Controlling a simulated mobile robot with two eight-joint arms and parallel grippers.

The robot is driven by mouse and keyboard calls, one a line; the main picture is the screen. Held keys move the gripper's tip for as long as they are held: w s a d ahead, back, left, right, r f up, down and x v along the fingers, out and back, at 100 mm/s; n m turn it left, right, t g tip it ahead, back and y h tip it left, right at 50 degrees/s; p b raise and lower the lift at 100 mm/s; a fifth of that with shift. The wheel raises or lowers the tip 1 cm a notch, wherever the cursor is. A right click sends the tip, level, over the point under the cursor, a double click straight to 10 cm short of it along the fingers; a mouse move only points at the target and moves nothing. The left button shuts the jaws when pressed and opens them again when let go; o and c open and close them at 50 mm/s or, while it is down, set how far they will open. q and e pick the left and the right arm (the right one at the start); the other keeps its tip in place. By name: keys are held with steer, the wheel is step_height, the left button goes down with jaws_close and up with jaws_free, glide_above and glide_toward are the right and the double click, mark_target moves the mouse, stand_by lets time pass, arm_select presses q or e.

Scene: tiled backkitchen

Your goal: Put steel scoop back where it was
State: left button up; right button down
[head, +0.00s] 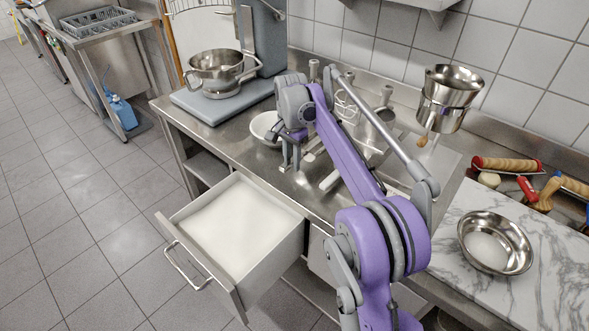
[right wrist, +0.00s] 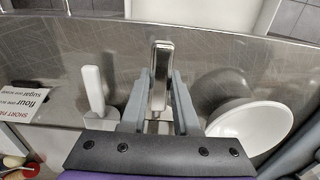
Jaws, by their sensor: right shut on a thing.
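My right gripper (head: 291,165) is low over the steel counter, in front of the white bowl. In the right wrist view its two grey fingers (right wrist: 160,95) are shut on the steel scoop (right wrist: 161,72). A narrow, shiny part of the scoop shows upright between the fingers; the rest is hidden by the gripper. In the head view my arm and fingers make the scoop hard to pick out. My left gripper is in neither view.
The white bowl (right wrist: 250,122) is right of the fingers; a white-handled tool (right wrist: 93,88) and a printed card (right wrist: 27,100) are left.

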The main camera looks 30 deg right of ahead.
steer(key=shift+w+f, duration=0.1)
steer(key=shift+f, duration=1.85)
steer(key=shift+f, duration=0.15)
steer(key=c, duration=0.7)
jaws_free()
steer(key=shift+o, duration=0.2)
